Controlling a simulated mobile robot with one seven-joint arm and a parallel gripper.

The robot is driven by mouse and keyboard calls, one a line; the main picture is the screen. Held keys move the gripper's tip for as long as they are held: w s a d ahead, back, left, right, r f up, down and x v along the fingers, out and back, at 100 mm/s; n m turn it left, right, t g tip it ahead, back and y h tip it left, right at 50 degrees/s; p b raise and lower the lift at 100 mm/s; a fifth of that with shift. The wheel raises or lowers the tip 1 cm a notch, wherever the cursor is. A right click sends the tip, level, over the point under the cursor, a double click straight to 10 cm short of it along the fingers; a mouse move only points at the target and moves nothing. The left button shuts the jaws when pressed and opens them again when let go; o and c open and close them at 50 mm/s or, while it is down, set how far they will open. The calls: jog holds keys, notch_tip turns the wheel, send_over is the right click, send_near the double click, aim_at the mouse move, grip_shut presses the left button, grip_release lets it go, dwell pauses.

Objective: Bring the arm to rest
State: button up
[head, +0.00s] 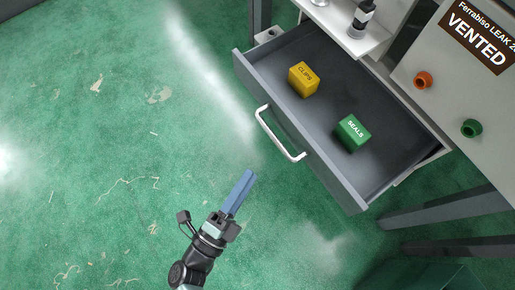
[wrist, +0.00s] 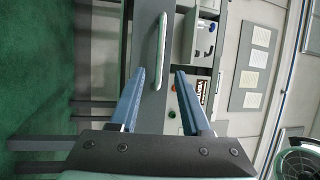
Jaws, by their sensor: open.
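My gripper (head: 248,176) is in front of the open drawer in the head view, apart from its handle and over the green floor. In the wrist view my gripper (wrist: 160,75) shows two blue fingers spread apart with nothing between them. The grey drawer (head: 310,150) is pulled out, and its white handle (head: 278,135) faces my gripper. The handle also shows in the wrist view (wrist: 158,50), beyond the fingers.
A yellow CLIPS box (head: 303,79) and a green SEALS box (head: 353,132) lie in the drawer. A panel at the right has an orange knob (head: 423,80), a green knob (head: 471,128) and a VENTED sign (head: 480,38). The floor (head: 90,150) at left is clear.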

jog(key=shift+s+a+f, duration=0.1)
jog(key=shift+s+a, duration=0.15)
jog(key=shift+s, duration=0.25)
jog(key=w+a+r+n+t+y, duration=0.1)
jog(key=w+r+n+t+y, duration=0.4)
jog(key=w+r, duration=1.05)
jog(key=w+a+r+n+t+y, duration=0.1)
jog(key=w+r+n+t+y, duration=0.3)
jog(key=r, duration=0.6)
jog(key=w+r+n+g+y, duration=0.1)
jog(key=r+n+y, duration=0.1)
jog(key=r+n, duration=0.5)
jog(key=s+d+r+n+t, duration=0.1)
jog(key=s+d+r+n, duration=0.15)
jog(key=r, duration=0.75)
jog(key=s+d+r+n+h, duration=0.15)
jog(key=s+r, duration=0.25)
jog(key=r, duration=0.6)
jog(key=s+d+r+n+t+y, duration=0.1)
jog(key=s+d+r+n, duration=0.2)
jog(key=r, duration=0.7)
notch_tip(320, 180, up, 37)
jog(key=a+p, duration=0.1)
jog(key=p, duration=3.6)
jog(key=shift+s+r+h+p, duration=0.15)
jog(key=shift+s+h+p, duration=0.15)
jog(key=shift+s+h, duration=0.15)
